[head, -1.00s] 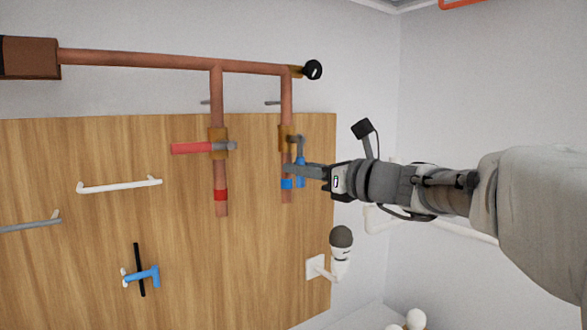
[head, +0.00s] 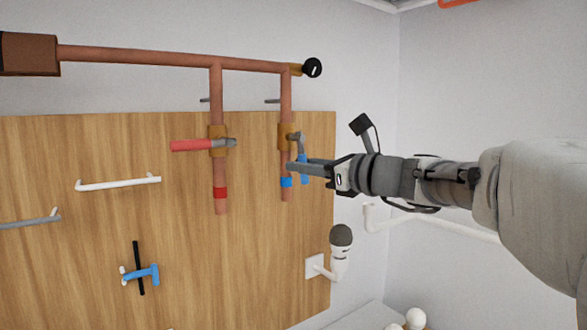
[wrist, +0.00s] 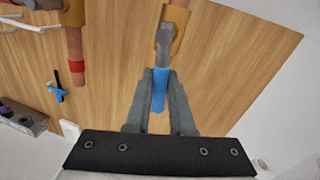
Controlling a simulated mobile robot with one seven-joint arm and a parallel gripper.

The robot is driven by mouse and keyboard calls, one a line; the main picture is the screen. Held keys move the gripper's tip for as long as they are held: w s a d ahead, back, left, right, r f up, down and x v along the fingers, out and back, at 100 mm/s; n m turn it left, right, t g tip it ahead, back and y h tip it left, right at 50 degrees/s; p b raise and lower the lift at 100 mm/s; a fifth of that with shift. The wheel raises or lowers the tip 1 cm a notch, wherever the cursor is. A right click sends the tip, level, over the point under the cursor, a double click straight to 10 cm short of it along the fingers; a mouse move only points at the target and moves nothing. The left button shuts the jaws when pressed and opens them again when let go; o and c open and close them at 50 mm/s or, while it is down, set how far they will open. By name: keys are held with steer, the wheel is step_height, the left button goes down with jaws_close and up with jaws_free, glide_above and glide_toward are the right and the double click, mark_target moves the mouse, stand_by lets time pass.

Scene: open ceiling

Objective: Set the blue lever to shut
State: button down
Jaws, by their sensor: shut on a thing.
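The blue lever (head: 304,172) hangs down from the brass valve (head: 287,138) on the right copper pipe, roughly along the pipe and a little tilted. Its grey metal neck (wrist: 164,42) and blue grip (wrist: 159,88) also show in the wrist view. My gripper (head: 297,168) reaches in from the right. Its two fingers (wrist: 160,80) are closed around the blue grip, one on each side. The fingers hide part of the grip in the head view.
The red lever (head: 192,145) sticks out leftward from the left pipe's valve. A white handle (head: 118,183), a blue T-shaped piece (head: 141,274) and a white fixture with a dark head (head: 341,238) are on or beside the wooden board (head: 70,150). A horizontal copper pipe (head: 150,60) runs above.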

steer(key=w+d+r+n+h+b, duration=0.2)
steer(key=d+r+n+h+b, duration=0.1)
steer(key=n, duration=1.1)
steer(key=shift+w+d+r+t+h+b, duration=0.2)
steer(key=shift+d+r+t+h+b, duration=0.1)
steer(key=shift+r+b, duration=0.6)
steer(key=shift+r, duration=0.25)
steer(key=c, duration=0.8)
jaws_free()
